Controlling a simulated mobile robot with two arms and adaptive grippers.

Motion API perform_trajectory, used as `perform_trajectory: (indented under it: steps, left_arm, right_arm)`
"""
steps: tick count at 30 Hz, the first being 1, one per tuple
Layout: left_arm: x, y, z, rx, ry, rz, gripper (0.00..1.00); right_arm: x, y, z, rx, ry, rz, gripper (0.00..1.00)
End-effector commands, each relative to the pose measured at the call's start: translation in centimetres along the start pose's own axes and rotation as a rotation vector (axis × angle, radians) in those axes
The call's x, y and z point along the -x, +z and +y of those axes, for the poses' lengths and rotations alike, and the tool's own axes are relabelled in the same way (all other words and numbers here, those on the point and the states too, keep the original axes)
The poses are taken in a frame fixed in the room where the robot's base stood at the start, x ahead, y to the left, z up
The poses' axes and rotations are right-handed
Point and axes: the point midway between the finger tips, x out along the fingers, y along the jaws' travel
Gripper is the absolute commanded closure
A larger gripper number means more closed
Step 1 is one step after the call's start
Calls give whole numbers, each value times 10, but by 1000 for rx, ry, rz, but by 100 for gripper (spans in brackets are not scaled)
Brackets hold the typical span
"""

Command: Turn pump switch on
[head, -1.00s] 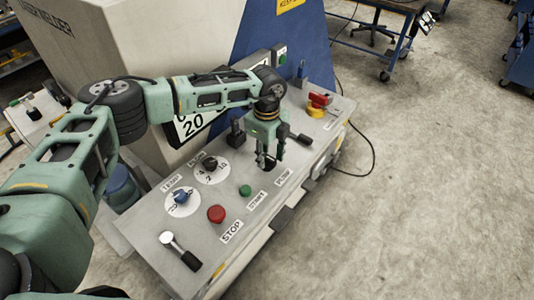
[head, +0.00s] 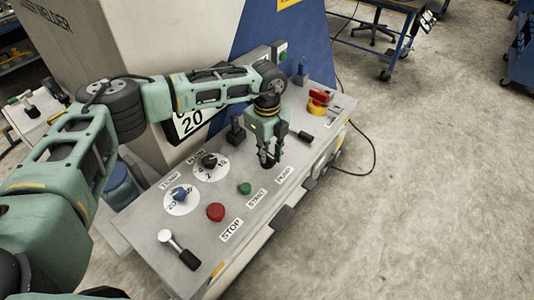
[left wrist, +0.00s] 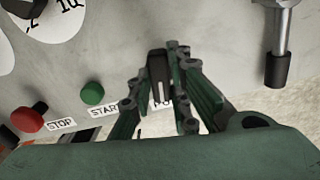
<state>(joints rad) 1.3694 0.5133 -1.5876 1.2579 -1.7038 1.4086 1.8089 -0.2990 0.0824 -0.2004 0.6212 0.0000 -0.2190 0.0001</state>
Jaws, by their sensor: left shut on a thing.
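The pump switch (left wrist: 158,66) is a small black lever with a pale stripe, on the grey control panel (head: 190,238) beside the PUMP label (head: 284,174). In the left wrist view it stands between my fingertips. My left gripper (head: 268,161) points down at the panel and is shut on the switch, with fingers on both sides of it. In the head view the fingers mostly hide the switch, so I cannot tell which way it is set. My right gripper is not in view.
Near the fingers are a green START button (head: 244,188) and a red STOP button (head: 215,212). Two dials, TEMP (head: 180,196) and another (head: 210,162), sit to the left. A black-handled lever (head: 305,136) and a red-and-yellow switch (head: 318,102) are further right.

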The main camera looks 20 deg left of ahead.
Motion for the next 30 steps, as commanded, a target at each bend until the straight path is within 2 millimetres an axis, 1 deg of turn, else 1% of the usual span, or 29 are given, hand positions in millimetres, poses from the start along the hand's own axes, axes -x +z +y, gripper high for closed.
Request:
perform_trajectory:
  steps: [1,6,30]
  left_arm:
    - [-2,-1,-1,-39,-5,3,100]
    - [-3,-1,-1,-196,-5,3,100]
    - [-2,-1,-1,-954,-5,0,100]
  right_arm:
    - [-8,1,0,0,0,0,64]
    - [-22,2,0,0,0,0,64]
    - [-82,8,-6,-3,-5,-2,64]
